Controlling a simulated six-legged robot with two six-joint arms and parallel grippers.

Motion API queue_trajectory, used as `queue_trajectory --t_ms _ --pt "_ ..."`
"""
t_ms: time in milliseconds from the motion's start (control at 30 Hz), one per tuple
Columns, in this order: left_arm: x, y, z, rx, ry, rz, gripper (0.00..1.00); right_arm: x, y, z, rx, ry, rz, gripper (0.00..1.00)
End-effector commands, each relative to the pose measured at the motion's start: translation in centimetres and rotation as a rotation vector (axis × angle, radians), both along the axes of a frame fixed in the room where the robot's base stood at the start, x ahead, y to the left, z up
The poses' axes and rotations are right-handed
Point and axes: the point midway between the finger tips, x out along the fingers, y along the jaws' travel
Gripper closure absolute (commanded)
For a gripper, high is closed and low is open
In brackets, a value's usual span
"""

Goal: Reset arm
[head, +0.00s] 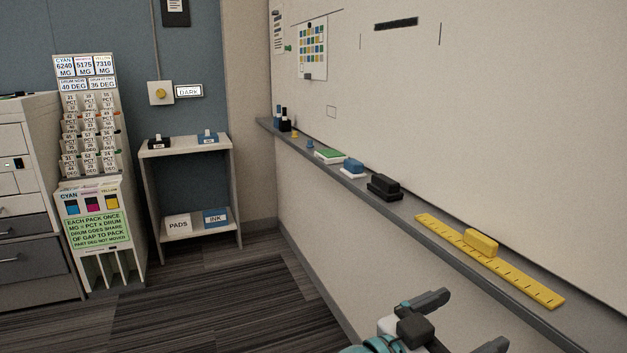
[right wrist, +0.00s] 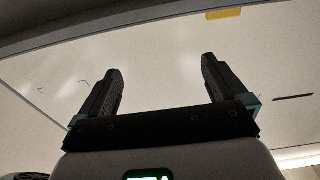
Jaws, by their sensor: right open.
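My right gripper (head: 465,322) is at the bottom of the head view, below and in front of the whiteboard ledge. Its two dark fingers are apart with nothing between them, as the right wrist view (right wrist: 158,88) also shows. It touches nothing that I can see. My left gripper is not in view.
A grey ledge (head: 400,212) runs along the whiteboard (head: 480,120). It holds a yellow ruler (head: 440,232), a yellow block (head: 481,242), a black eraser (head: 384,187) and smaller items. A small shelf (head: 186,150) and a pack rack (head: 90,130) stand at the back left. The carpet (head: 220,310) is clear.

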Motion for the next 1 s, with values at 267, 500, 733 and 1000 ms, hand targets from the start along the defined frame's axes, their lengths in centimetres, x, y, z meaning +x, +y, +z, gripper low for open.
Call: queue_trajectory --t_ms 267,500,733,1000 --pt "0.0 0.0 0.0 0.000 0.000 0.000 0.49 1.1 -0.7 -4.9 0.041 0.251 0.012 0.01" --pt "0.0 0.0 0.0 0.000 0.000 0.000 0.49 1.2 -1.6 -11.3 0.112 0.559 0.040 0.01" --pt "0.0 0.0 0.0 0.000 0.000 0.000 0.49 -1.1 -2.3 -21.3 0.268 1.004 0.112 0.01" --pt "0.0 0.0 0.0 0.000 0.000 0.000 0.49 -10.4 0.6 -36.3 0.733 1.613 0.387 0.01"
